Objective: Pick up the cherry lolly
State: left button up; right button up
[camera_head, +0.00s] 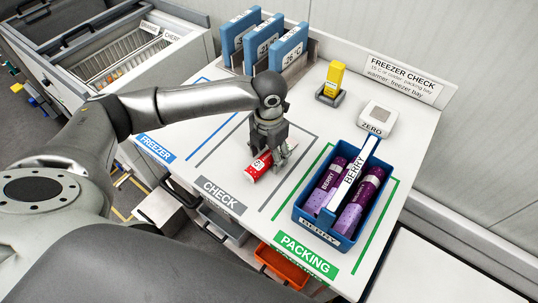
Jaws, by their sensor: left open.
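The cherry lolly (256,167) is a red tube with a white label. It lies at a slant on the check area of the white table. My left gripper (275,152) points down over its upper right end, with the fingers open and close to it. The fingers hide that end, and I cannot tell whether they touch it. My right gripper is not in view.
A blue berry crate (308,222) with purple lollies stands on the packing area to the right. A yellow device (335,75), a white zero unit (377,117) and blue upright plates (288,46) stand behind. An open freezer (137,42) is at the upper left.

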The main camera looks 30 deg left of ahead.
pick_arm(q)
jog(key=shift+f, duration=0.35)
jog(key=shift+c, duration=0.4)
jog(key=c, duration=1.1)
jog(key=shift+o, duration=0.2)
jog(key=shift+r, duration=0.1)
